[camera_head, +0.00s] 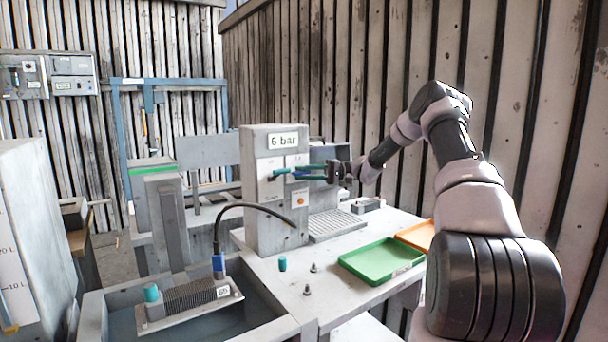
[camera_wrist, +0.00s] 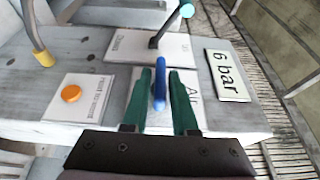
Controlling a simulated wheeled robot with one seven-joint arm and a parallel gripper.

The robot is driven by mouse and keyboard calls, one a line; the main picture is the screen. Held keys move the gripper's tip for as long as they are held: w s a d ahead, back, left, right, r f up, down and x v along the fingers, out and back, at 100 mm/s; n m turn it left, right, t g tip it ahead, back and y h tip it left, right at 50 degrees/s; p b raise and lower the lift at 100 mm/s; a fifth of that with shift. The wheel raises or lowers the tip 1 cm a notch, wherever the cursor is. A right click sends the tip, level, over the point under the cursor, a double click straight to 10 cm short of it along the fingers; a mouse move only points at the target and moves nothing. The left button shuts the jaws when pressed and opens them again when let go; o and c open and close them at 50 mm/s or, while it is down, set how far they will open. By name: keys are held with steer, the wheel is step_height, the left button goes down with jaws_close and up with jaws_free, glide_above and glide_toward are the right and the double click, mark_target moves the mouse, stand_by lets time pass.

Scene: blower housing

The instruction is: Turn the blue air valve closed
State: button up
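The blue air valve handle (camera_wrist: 159,90) stands out from the front of a grey panel box, over the label "Air". It also shows in the head view (camera_head: 284,171). My gripper (camera_wrist: 160,80) reaches the panel from the right in the head view (camera_head: 300,172). Its two green fingers lie on either side of the blue handle, with narrow gaps visible in the wrist view. The fingers look open around it; contact at the tips is hard to tell. The handle points along the fingers in the wrist view.
A black lever with a light blue tip (camera_wrist: 186,10) is close beside the fingers. An orange button (camera_wrist: 71,93) and a "6 bar" sign (camera_head: 283,140) are on the same box. A black hose (camera_head: 250,206) arches in front. A green tray (camera_head: 381,260) lies on the bench.

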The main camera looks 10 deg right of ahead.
steer(key=shift+o, duration=0.6)
steer(key=d, duration=1)
steer(key=shift+d, duration=0.4)
steer(key=shift+f, duration=0.1)
